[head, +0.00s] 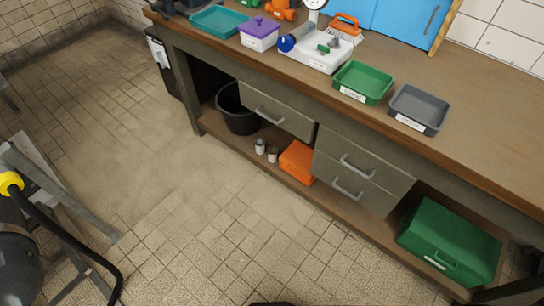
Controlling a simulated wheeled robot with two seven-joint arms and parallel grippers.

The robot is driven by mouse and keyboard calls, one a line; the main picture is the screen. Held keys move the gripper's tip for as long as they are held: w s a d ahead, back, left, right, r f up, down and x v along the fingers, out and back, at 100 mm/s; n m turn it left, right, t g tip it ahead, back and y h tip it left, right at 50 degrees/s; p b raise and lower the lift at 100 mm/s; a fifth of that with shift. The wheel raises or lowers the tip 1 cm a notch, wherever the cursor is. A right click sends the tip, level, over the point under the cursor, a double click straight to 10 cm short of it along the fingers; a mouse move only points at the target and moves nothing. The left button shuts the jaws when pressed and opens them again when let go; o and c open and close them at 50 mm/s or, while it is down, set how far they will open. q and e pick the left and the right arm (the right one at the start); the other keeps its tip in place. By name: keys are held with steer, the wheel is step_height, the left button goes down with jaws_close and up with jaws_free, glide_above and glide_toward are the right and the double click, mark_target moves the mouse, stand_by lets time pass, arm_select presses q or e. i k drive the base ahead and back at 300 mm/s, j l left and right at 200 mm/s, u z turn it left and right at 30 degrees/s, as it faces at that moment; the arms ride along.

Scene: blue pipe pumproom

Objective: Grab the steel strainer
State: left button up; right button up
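I cannot make out a steel strainer for certain. A white tray (318,57) on the workbench holds several small parts. Among them are a blue round-ended part (286,43), a small green part (330,46) and some greyish pieces too small to identify. A round white-faced gauge (314,4) stands at the tray's back edge, cut by the top of the picture. Neither of my grippers is in view.
The wooden workbench (480,125) also bears a green tray (363,83), a grey tray (419,108), a purple-lidded tub (259,34) and a teal tray (219,21). Its drawers (276,107) are shut. A green case (450,243) lies below. The tiled floor (190,220) in front is clear.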

mark_target(260, 143)
steer(key=i+j+u, duration=0.1)
steer(key=i+j, duration=0.75)
steer(key=i, duration=0.2)
steer(key=u, duration=0.05)
